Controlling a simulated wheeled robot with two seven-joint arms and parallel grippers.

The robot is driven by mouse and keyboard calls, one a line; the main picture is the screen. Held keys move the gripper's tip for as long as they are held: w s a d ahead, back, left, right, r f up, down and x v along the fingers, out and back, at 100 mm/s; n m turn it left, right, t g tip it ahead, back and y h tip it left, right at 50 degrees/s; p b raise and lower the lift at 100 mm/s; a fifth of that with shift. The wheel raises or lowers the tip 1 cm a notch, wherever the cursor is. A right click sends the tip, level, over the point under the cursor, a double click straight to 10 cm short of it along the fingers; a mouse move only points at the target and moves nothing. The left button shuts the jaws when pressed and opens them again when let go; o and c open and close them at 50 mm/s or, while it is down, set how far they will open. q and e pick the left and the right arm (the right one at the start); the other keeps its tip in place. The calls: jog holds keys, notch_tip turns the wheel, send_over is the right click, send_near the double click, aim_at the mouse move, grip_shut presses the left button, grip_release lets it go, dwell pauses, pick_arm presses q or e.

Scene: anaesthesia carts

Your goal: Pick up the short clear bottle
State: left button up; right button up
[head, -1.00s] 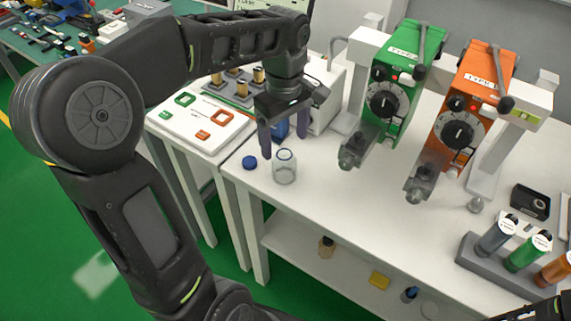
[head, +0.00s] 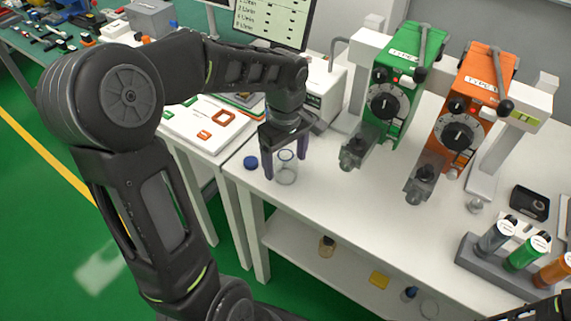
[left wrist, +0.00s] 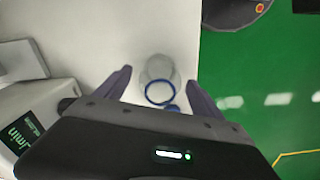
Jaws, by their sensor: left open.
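The short clear bottle (head: 286,176) stands upright and uncapped on the white table, near its front-left edge. My left gripper (head: 286,164) points down over it with its jaws open, one finger on each side of the bottle. In the left wrist view the bottle (left wrist: 158,70) appears between the two spread fingers (left wrist: 158,84), with a blue ring at its mouth. I cannot tell whether either finger touches the glass. A blue cap (head: 251,162) lies on the table just left of the gripper. My right gripper does not show clearly.
A green dosing machine (head: 401,75) and an orange one (head: 476,90) stand to the right. A rack (head: 482,262) of coloured cylinders is at the far right. A white board (head: 190,122) with coloured squares lies at left.

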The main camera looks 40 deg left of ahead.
pick_arm(q)
jog(key=shift+c, duration=0.2)
dwell(0.4)
jog(key=c, duration=1.5)
jog(key=shift+o, duration=0.2)
jog(key=shift+r, duration=0.1)
notch_tip(320, 180, up, 10)
